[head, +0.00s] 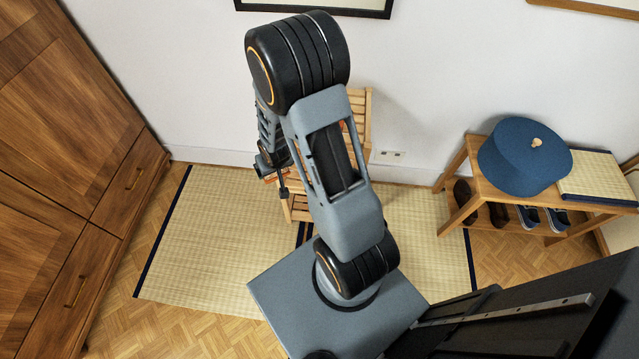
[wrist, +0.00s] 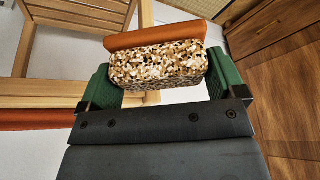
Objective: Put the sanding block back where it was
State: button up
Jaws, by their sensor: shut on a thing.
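The sanding block (wrist: 158,68) is a speckled brown and white block with an orange slab along its far side. My gripper (wrist: 160,82) is shut on it, with a green finger pad at each end of the block. In the head view my gripper (head: 276,178) is beside the wooden chair, and a small orange part of the block (head: 271,177) shows there. My own arm hides much of the chair and part of the gripper. I cannot tell from these views whether the block touches the chair.
The slatted wooden chair (head: 298,207) stands on a straw mat (head: 205,230) against the white wall. A wooden cabinet (head: 60,170) is at left. At right, a shoe bench (head: 465,180) carries a blue hat (head: 520,165). An orange strip (wrist: 35,118) shows in the wrist view.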

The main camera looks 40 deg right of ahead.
jog(key=s+d+f+m+g+h+b, duration=0.1)
jog(key=s+d+f+m+b, duration=0.3)
jog(key=d+f+b, duration=0.55)
jog(key=s+d+f+m+h+b, duration=0.25)
jog(key=s+d+f+b, duration=0.35)
jog(key=b, duration=0.7)
jog(key=shift+m+y, duration=0.35)
jog(key=w+d+f+b, duration=0.1)
jog(key=w+f, duration=0.2)
jog(key=w, duration=0.1)
jog(key=w+d+f+b, duration=0.1)
jog(key=w+f+b, duration=0.1)
jog(key=w, duration=0.3)
jog(key=w+d+f+b, duration=0.1)
jog(key=w+f, duration=0.3)
jog(key=shift+w+d+f+b, duration=0.15)
jog(key=shift+d+f+b, duration=0.05)
jog(key=shift+d+b, duration=0.2)
jog(key=shift+s+a+b+x, duration=0.1)
jog(key=shift+a+b+x, duration=0.1)
jog(key=shift+b+x, duration=0.6)
jog(key=shift+s+a+b+x, duration=0.15)
jog(key=shift+b+x, duration=0.25)
jog(key=shift+x, duration=0.8)
jog(key=shift+f, duration=0.25)
jog(key=shift+f, duration=0.1)
jog(key=o, duration=0.6)
